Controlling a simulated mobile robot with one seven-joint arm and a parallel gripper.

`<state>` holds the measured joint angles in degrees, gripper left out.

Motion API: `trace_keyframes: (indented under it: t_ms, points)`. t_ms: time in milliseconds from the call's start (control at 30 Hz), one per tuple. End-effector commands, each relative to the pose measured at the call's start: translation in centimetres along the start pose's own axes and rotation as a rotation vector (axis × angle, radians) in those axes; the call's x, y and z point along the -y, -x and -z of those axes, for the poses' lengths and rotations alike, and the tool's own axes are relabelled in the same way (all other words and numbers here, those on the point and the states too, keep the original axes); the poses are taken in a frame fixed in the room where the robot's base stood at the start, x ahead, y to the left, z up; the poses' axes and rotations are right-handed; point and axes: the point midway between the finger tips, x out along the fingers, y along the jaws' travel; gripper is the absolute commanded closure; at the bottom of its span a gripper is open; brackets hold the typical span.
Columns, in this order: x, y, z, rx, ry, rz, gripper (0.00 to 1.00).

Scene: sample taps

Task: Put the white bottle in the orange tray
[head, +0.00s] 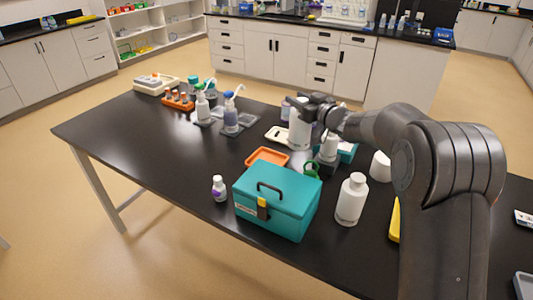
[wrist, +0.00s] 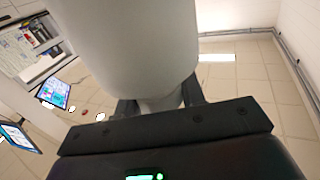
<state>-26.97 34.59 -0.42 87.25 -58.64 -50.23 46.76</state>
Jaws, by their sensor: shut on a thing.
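A white bottle (head: 299,133) stands upright under my gripper (head: 312,108), behind and to the right of the orange tray. My gripper is shut on its neck, and the fingers hide its top. In the wrist view the bottle's pale body (wrist: 130,45) fills the upper middle, with its narrower neck between the fingers (wrist: 160,105). I cannot tell whether its base touches the table. The orange tray (head: 267,157) lies flat on the black table behind the teal box and looks empty. Another white bottle (head: 350,199), capped, stands at the front right of the teal box.
A teal box with a handle (head: 277,200) stands in front of the tray. A small purple-labelled bottle (head: 219,188) is at its left. A cream tray (head: 278,134) lies beside the held bottle. Pump bottles (head: 231,115) stand further left. The table's left front is clear.

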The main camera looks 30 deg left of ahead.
Motion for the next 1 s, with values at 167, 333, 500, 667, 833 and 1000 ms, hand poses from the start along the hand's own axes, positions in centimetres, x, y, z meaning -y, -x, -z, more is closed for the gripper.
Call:
trace_keyframes:
  t_ms: [167,333,500,667,833,1000]
  points:
    - [1.2,-1.7,-1.3,-0.002,0.0,0.003,1.0]
    - [2.9,-4.3,-3.2,-0.001,0.001,0.005,1.0]
    - [4.8,-7.3,-5.3,-0.001,0.001,0.003,1.0]
    - [5.9,-9.2,-6.5,-0.002,0.003,0.003,1.0]
    - [6.2,-9.7,-7.2,-0.002,0.002,0.0,1.0]
    - [6.3,-9.8,-9.2,-0.001,0.001,0.001,1.0]
